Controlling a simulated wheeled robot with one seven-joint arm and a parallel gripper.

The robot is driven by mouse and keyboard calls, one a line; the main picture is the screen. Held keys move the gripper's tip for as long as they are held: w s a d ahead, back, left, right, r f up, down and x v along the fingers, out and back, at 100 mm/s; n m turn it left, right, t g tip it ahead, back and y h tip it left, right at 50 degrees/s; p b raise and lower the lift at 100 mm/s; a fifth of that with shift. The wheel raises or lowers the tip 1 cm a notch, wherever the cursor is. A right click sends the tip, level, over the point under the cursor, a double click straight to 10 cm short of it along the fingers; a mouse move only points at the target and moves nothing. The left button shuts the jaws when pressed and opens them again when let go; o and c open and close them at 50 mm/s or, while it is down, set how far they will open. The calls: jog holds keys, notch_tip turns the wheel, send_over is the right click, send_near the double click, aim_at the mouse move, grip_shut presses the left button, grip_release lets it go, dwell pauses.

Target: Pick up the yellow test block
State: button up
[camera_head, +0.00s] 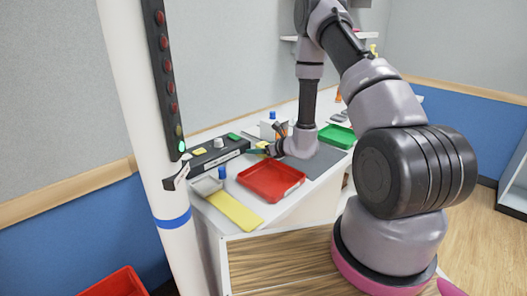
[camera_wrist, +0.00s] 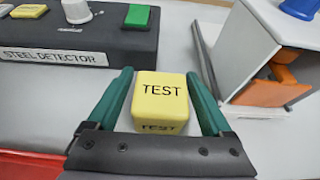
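The yellow test block (camera_wrist: 160,98), marked TEST, sits upright between the two green fingers of my gripper (camera_wrist: 160,80) in the wrist view. My gripper is open around it, with pale surface showing in wedges on both sides of the block. Near the fingertips the gaps look very narrow, and whether either finger touches is hard to tell. In the head view, my gripper (camera_head: 268,149) is low over the white table, with the small yellow block (camera_head: 262,145) beside it, partly hidden.
The black steel detector (camera_wrist: 75,40) lies close at left, with buttons on top. A white box with orange inside (camera_wrist: 262,65) stands close at right. A red tray (camera_head: 272,181) is in front, a green tray (camera_head: 337,136) behind. A white post (camera_head: 150,130) rises left.

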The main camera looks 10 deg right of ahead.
grip_shut()
jog(key=shift+r, duration=0.15)
